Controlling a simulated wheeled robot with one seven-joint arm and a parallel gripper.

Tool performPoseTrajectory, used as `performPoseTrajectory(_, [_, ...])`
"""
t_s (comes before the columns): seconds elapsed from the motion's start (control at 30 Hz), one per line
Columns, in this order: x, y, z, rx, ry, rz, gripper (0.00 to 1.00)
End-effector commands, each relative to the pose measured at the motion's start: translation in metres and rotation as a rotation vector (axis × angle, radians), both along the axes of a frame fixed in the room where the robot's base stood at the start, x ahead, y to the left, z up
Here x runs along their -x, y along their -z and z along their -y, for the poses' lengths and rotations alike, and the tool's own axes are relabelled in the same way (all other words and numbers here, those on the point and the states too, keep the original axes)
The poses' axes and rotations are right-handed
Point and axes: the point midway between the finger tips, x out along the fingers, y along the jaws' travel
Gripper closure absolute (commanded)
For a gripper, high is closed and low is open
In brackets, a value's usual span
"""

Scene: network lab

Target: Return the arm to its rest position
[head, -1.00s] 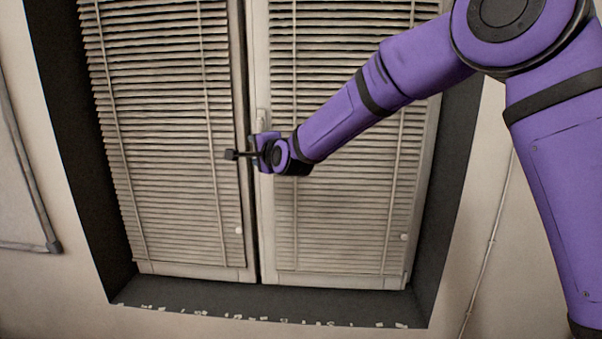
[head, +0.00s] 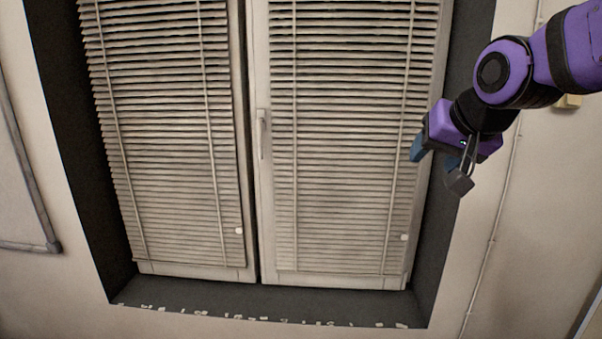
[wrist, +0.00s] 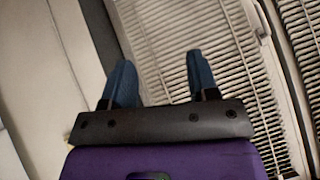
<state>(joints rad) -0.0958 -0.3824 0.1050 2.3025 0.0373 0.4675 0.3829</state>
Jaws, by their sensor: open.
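My gripper (head: 436,162) is at the right side of the head view, in front of the right edge of the window. The purple arm comes in from the upper right and is bent, with the gripper hanging low. In the wrist view my gripper (wrist: 162,82) shows two blue fingers spread apart with nothing between them. The window blinds show beyond the fingers.
A window with two blind-covered panes, the left blind (head: 165,130) and the right blind (head: 335,150), fills the middle. The window handle (head: 261,135) is upright between them. Small white bits lie along the sill (head: 190,296). The wall (head: 540,230) at right has a thin cable.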

Motion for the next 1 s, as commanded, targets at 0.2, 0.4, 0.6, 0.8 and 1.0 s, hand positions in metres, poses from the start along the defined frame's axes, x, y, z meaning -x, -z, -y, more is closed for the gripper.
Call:
performPoseTrajectory(0.2, [0.09, 0.018, 0.051, 0.139, -0.049, -0.12, 0.46])
performPoseTrajectory(0.4, [0.154, 0.039, 0.076, 0.211, -0.105, -0.22, 0.46])
performPoseTrajectory(0.6, [0.179, 0.049, 0.085, 0.236, -0.134, -0.264, 0.46])
performPoseTrajectory(0.8, [0.181, 0.05, 0.085, 0.237, -0.137, -0.269, 0.46])
performPoseTrajectory(1.0, [0.18, 0.05, 0.085, 0.237, -0.137, -0.268, 0.46])
